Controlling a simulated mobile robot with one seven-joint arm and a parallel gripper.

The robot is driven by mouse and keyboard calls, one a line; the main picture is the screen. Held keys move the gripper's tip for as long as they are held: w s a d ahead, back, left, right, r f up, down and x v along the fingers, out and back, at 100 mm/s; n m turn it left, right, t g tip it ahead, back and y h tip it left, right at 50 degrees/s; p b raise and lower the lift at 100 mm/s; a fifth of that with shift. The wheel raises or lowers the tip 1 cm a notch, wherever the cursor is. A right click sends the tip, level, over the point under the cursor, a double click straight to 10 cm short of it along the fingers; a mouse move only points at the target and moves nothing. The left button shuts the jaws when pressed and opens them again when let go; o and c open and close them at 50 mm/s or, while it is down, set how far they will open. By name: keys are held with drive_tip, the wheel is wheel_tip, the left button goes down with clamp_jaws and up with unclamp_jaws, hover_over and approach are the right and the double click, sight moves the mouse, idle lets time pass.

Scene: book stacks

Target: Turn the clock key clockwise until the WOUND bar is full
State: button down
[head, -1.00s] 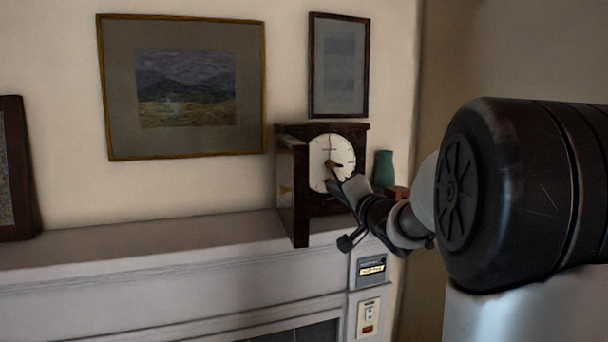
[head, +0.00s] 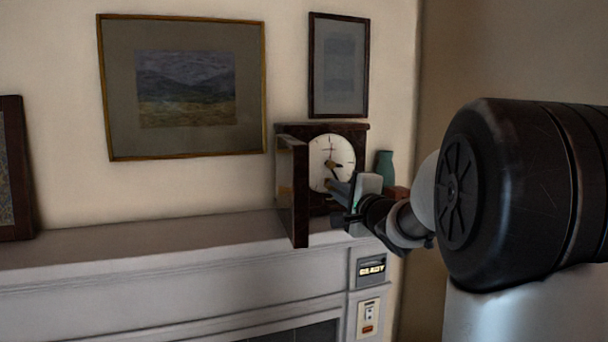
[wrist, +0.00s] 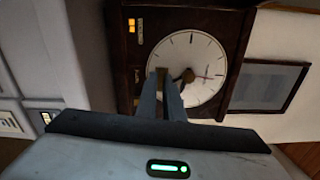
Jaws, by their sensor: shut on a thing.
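The dark wooden clock (head: 350,130) stands on the mantel with its door (head: 300,195) swung open. Its white dial (head: 338,150) faces me and also shows in the wrist view (wrist: 200,55). My gripper (head: 334,182) reaches the lower dial. In the wrist view its two fingers (wrist: 162,78) are closed on a small brass piece, which looks like the key (wrist: 161,71), mostly hidden between the tips. A dark brass hub (wrist: 188,75) sits beside them. Small orange lit segments (wrist: 131,25), perhaps the WOUND bar, show on the case; their label is too small to read.
A green vase (head: 384,168) and a small brown box (head: 397,192) stand close to the right of the clock. Framed pictures (head: 112,80) hang behind. A small display (head: 371,268) and a switch plate (head: 368,317) are below.

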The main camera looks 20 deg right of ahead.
drive_tip(key=shift+d+f+m, duration=0.1)
drive_tip(key=shift+f+m, duration=0.2)
drive_tip(key=shift+m, duration=0.1)
drive_tip(key=m, duration=0.4)
drive_tip(key=shift+w, duration=0.1)
drive_tip(key=c, duration=1.9)
unclamp_jaws()
drive_tip(key=shift+w+f, duration=0.1)
drive_tip(key=shift+w, duration=0.1)
drive_tip(key=shift+s+r, duration=0.15)
drive_tip(key=shift+r, duration=0.05)
drive_tip(key=shift+s, duration=3.45)
drive_tip(key=shift+s, duration=0.1)
